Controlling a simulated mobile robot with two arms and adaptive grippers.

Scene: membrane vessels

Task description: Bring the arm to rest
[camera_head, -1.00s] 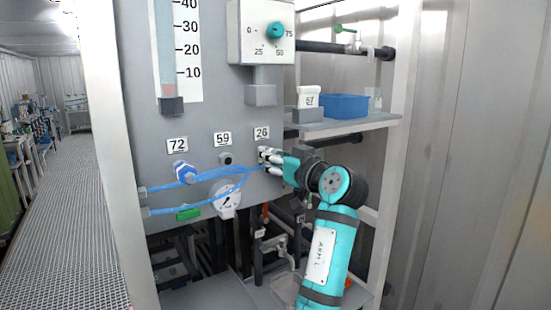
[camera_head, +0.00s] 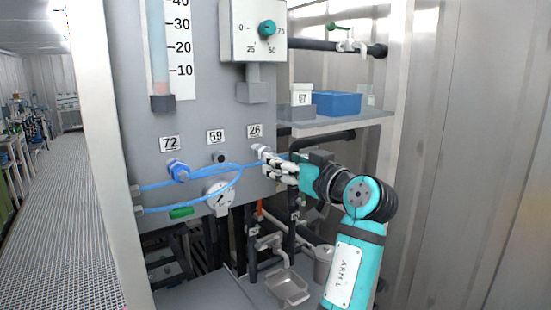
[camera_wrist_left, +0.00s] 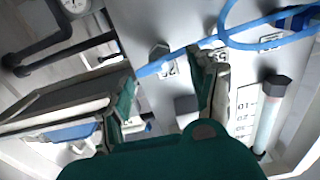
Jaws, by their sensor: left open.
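My left gripper (camera_head: 270,162) is open in front of the grey panel (camera_head: 203,110), just to the right of the plug at the port labelled 26 (camera_head: 255,131). Its white fingers partly cover that plug in the head view. In the left wrist view the two fingers of the gripper (camera_wrist_left: 163,66) stand wide apart, and a dark hexagonal fitting with a blue hose (camera_wrist_left: 178,60) shows beyond them. My left arm (camera_head: 347,262) reaches up from the lower right. My right gripper is not in view.
Another plug (camera_head: 177,170) sits at port 72; port 59 (camera_head: 219,158) shows a bare dark fitting. A round gauge (camera_head: 219,199) is below. A shelf (camera_head: 335,125) with a blue bin (camera_head: 337,103) stands above my arm. Pipes and a metal tray (camera_head: 287,289) are underneath.

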